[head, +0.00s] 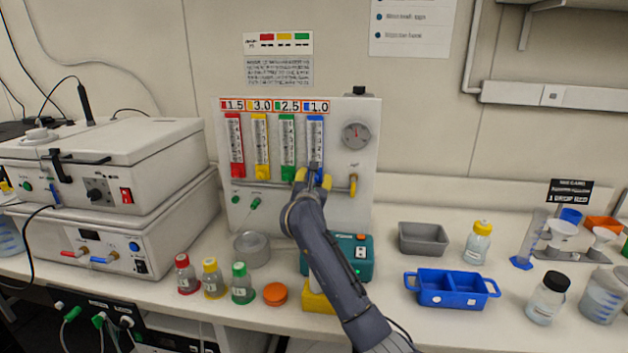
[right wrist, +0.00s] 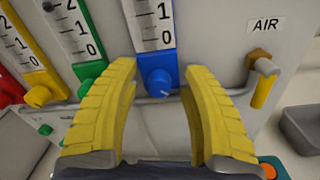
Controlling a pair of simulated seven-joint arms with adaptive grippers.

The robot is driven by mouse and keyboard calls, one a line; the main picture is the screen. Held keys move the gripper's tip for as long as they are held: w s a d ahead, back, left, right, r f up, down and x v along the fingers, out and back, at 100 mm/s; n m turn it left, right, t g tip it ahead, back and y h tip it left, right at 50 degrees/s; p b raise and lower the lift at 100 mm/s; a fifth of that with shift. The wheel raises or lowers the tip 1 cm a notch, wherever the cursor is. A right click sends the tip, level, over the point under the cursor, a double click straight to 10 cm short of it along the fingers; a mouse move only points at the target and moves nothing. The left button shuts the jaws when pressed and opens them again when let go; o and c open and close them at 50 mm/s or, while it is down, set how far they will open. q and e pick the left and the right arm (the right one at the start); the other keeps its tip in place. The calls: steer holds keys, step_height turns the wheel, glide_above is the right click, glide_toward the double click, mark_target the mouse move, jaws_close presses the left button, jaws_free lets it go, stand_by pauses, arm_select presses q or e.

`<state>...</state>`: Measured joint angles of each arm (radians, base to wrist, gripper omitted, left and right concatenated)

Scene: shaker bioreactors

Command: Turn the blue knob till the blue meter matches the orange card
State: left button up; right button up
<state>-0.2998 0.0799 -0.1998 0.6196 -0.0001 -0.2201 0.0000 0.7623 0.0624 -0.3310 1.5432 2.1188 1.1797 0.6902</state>
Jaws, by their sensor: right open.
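The blue meter (head: 315,138) is the rightmost of the coloured tubes on the white panel, and its lower part also shows in the right wrist view (right wrist: 152,25). The blue knob (right wrist: 159,82) sits at its foot. The orange-edged card strip (head: 274,105) above the tubes reads 1.5, 3.0, 2.5 and 1.0, with 1.0 over the blue meter. My right gripper (head: 313,178) is at the panel; in the right wrist view its yellow fingers (right wrist: 160,76) are open on either side of the knob, with gaps showing. The float level in the blue meter is too small to tell. My left gripper is out of view.
Red, yellow and green meters stand left of the blue one; the green knob (right wrist: 89,88) is near my left finger. A yellow-handled air valve (right wrist: 262,85) is to the right. Capped bottles (head: 212,278) and a teal box (head: 356,262) stand below the panel.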

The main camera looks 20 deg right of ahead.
steer(key=shift+o, duration=0.3)
jaws_close()
stand_by(0.3)
steer(key=shift+r+n, duration=0.15)
steer(key=shift+n, duration=3.15)
steer(key=shift+c, duration=0.3)
jaws_free()
steer(key=shift+a, duration=0.1)
